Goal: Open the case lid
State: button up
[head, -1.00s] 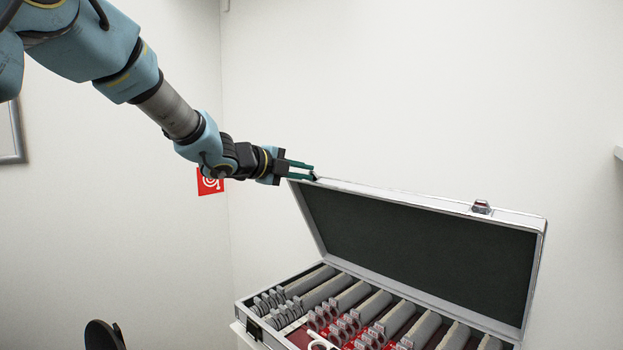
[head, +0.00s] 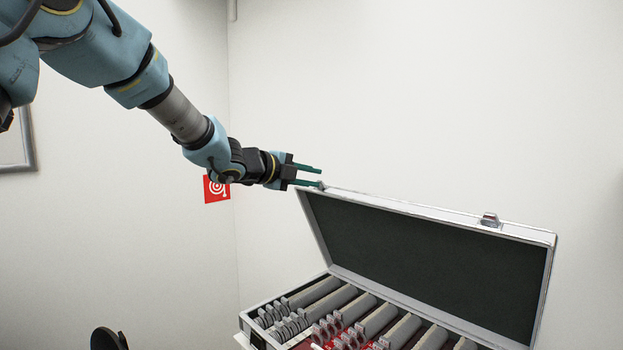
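The case (head: 258,335) stands at the lower right, with a silver frame and rows of grey and red-handled lenses inside. Its lid (head: 425,264) is raised and leans back, showing a dark lining. A metal latch (head: 490,220) sits on the lid's top edge. My gripper (head: 322,177) is at the lid's upper left corner. Its two green fingers are apart with nothing visible between them. The lower fingertip is at or very near a latch-like piece on that corner; I cannot tell whether they touch.
A red sign (head: 215,190) is on the wall behind my wrist. A dark round object (head: 105,339) stands at the lower left. A grey frame (head: 20,145) hangs on the left wall. The space above the lid is clear.

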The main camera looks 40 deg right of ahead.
jog(key=a+r+p, duration=0.4)
jog(key=a+r, duration=0.1)
jog(key=r, duration=0.5)
jog(key=shift+r+p, duration=0.2)
jog(key=shift+p, duration=0.2)
dwell(0.4)
jog(key=shift+d, duration=0.1)
dwell(0.4)
jog(key=b+v, duration=0.3)
jog(key=v, duration=0.7)
jog(key=shift+a, duration=0.4)
